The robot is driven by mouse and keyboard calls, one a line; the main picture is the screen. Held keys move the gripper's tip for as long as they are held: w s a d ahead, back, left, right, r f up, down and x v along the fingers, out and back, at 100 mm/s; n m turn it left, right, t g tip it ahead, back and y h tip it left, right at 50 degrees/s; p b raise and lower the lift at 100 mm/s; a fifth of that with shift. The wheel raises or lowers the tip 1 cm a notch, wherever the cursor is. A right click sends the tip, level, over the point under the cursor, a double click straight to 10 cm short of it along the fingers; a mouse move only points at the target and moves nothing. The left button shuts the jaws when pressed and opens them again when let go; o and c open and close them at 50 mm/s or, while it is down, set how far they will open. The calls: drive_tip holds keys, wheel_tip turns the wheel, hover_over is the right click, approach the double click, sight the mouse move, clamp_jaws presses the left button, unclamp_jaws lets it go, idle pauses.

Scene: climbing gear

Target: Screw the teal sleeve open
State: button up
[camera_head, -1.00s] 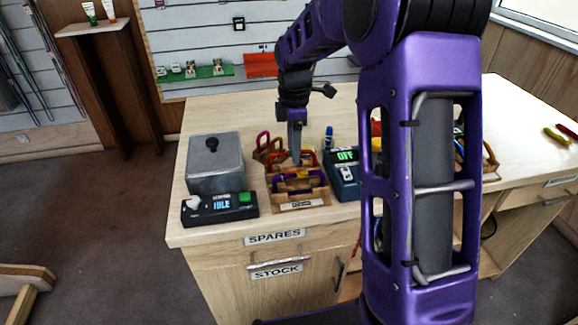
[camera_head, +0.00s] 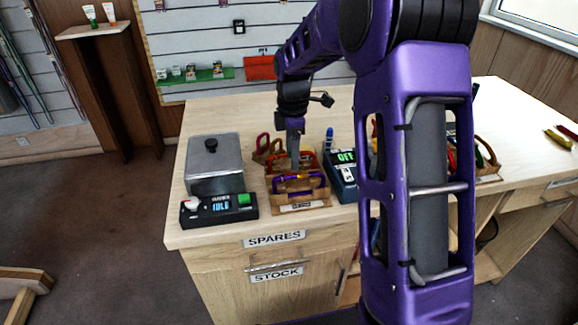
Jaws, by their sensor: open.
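My gripper (camera_head: 295,162) points straight down over the cardboard tray (camera_head: 303,206) near the front of the counter. Its fingers are small and seen edge-on, and nothing shows held between them. The tray holds a purple carabiner (camera_head: 285,186) at the front and a red carabiner (camera_head: 310,154) behind it. A small orange-yellow spot shows by the fingertips. I cannot make out a teal sleeve; it is too small to tell or hidden behind the gripper or my arm.
A grey lidded box (camera_head: 214,168) and a black device reading IDLE (camera_head: 219,208) stand left of the tray. A dark teal device reading OFF (camera_head: 343,176) stands close on its right. A dark red carabiner (camera_head: 263,143) lies behind. My arm hides much of the right counter.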

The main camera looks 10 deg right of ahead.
drive_tip(key=shift+w, duration=0.45)
drive_tip(key=shift+r+p, duration=0.1)
drive_tip(key=shift+p, duration=0.25)
drive_tip(key=shift+r+p, duration=1.05)
drive_tip(key=shift+r, duration=0.3)
drive_tip(key=shift+s, duration=0.75)
drive_tip(key=shift+f, duration=0.1)
drive_tip(key=shift+a+f+b, duration=0.1)
drive_tip(key=shift+f+b, duration=0.9)
drive_tip(key=shift+f, duration=0.4)
